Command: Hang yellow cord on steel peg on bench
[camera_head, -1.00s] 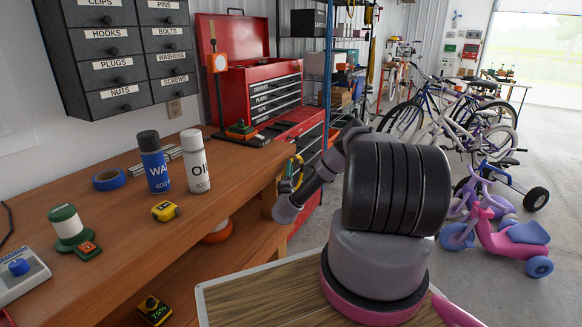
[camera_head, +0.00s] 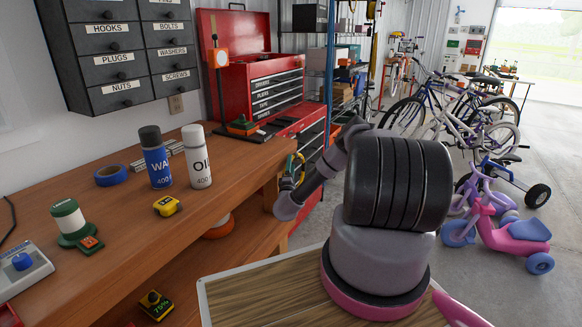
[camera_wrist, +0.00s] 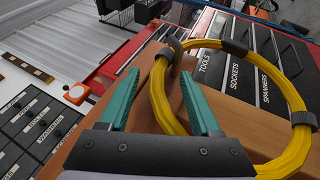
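The yellow cord (camera_wrist: 296,92) is a coiled ring with dark wraps in the wrist view. Its upper left part meets the dark steel peg (camera_wrist: 177,54) at the bench's end, and the peg seems to pass inside the ring. I cannot tell how firmly it rests there. My gripper (camera_wrist: 159,78) has teal fingers spread apart, with part of the ring showing between them and behind the right finger. No finger pinches it visibly.
The wooden bench (camera_head: 120,240) holds two spray cans (camera_head: 155,160), blue tape (camera_head: 110,175), a tape measure (camera_head: 167,205) and a green spool (camera_head: 67,220). A red tool chest (camera_head: 262,90) stands just behind the bench end. Bikes (camera_head: 440,105) and a pink tricycle (camera_head: 508,240) stand right.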

